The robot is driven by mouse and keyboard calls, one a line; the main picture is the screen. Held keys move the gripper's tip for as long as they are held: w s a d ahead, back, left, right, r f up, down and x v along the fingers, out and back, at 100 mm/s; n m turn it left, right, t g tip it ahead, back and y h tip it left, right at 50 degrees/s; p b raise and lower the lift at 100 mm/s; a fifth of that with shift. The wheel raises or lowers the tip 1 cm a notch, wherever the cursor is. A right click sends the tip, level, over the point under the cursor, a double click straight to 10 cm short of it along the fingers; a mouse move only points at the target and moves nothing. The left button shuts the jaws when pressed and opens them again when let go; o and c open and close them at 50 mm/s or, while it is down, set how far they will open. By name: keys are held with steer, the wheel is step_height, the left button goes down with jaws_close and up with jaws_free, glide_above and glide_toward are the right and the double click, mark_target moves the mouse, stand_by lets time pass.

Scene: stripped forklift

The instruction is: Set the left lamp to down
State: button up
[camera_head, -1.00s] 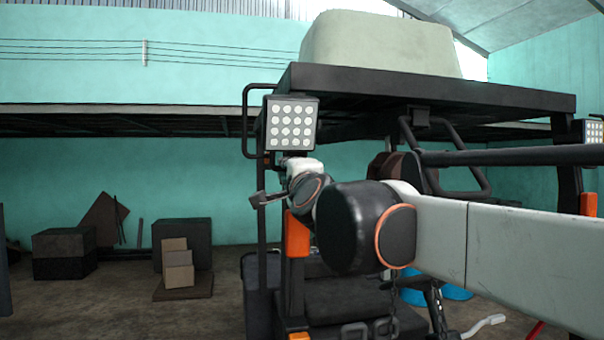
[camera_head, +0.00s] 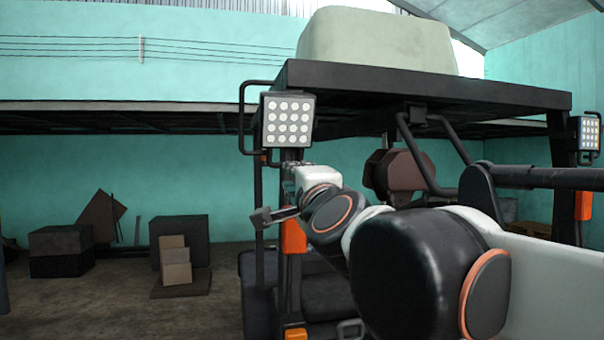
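The left lamp (camera_head: 288,120) is a square dark-framed panel of round white LEDs. It hangs at the front left corner of the forklift's dark roof frame (camera_head: 430,88), its lit-looking face toward me. My gripper (camera_head: 262,217) is at the end of my arm, below and slightly left of the lamp, apart from it in the picture. Its dark fingers point left. They are small and seen from the side, so I cannot tell whether they are open. A similar right lamp (camera_head: 587,134) shows at the right edge.
A dark post with an orange part (camera_head: 293,236) stands just behind my wrist. A black tubular handle (camera_head: 246,120) is left of the lamp. A brown headrest (camera_head: 398,172) is behind my arm. Boxes (camera_head: 175,258) stand on the floor at left. The space left of the forklift is open.

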steer(key=shift+v, duration=1.35)
